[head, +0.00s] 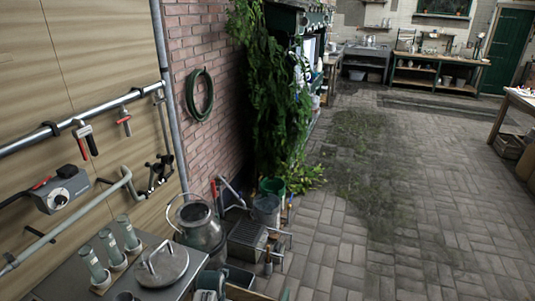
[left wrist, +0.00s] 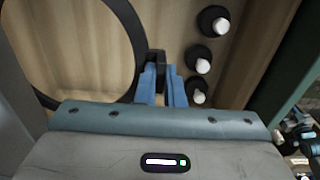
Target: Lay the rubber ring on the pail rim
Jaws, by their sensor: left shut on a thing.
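In the left wrist view, my left gripper (left wrist: 162,90) has blue fingers shut on a thin black rubber ring (left wrist: 138,45). The ring is large, and its loop extends to the left of the fingers in front of a wooden panel. Part of it is cut off by the picture edge. The ring and my left fingers cannot be made out there. My right gripper is in neither view.
In the left wrist view, dark round pegs with white ends (left wrist: 199,62) stick out to the right of the fingers. In the head view, a metal lid (head: 162,267) lies on the bench, and a grey bucket (head: 267,208) stands beyond the pail. The paved floor at right is open.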

